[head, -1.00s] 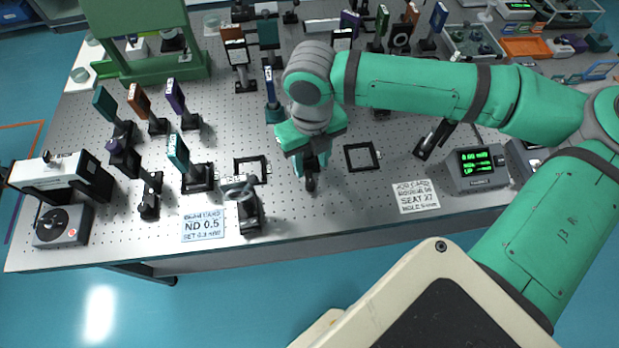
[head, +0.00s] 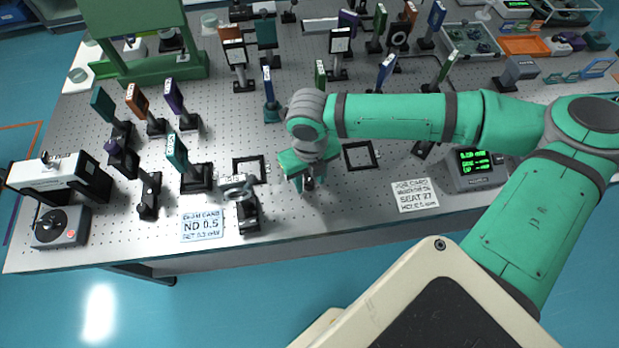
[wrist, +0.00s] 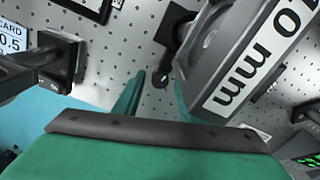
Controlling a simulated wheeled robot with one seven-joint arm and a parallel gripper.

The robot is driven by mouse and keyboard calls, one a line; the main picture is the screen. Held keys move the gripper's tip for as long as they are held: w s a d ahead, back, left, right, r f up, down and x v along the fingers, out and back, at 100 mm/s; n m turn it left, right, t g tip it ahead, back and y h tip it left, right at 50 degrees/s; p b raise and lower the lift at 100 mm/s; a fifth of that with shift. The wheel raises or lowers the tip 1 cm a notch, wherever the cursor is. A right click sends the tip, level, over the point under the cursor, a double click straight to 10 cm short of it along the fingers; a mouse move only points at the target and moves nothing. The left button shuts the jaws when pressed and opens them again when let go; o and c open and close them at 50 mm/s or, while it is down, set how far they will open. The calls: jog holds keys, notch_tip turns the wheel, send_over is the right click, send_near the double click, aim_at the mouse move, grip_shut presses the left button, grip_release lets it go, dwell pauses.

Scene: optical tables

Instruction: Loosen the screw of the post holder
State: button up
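In the wrist view a dark post holder base (wrist: 178,18) stands on the perforated table. A small dark knob, apparently its screw (wrist: 160,79), shows between my fingertips. A large grey block labelled "10 mm" (wrist: 215,62) stands close to the camera at right and hides part of the holder. My gripper (wrist: 158,80) has two green fingers apart, one each side of the knob; contact cannot be told. In the head view my gripper (head: 303,183) points down near the table's front edge, and my wrist mostly hides the holder.
A ring-topped mount (head: 247,208) and the "ND 0.5" card (head: 202,225) are to the left. Black square frames (head: 250,170) (head: 360,155) lie on both sides behind. A job card (head: 414,195) and a green-lit display box (head: 474,168) are to the right.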

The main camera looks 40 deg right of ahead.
aim_at(309, 182)
grip_shut()
jog(key=shift+m, duration=3)
jog(key=shift+o, duration=0.9)
grip_release()
notch_tip(309, 182, up, 11)
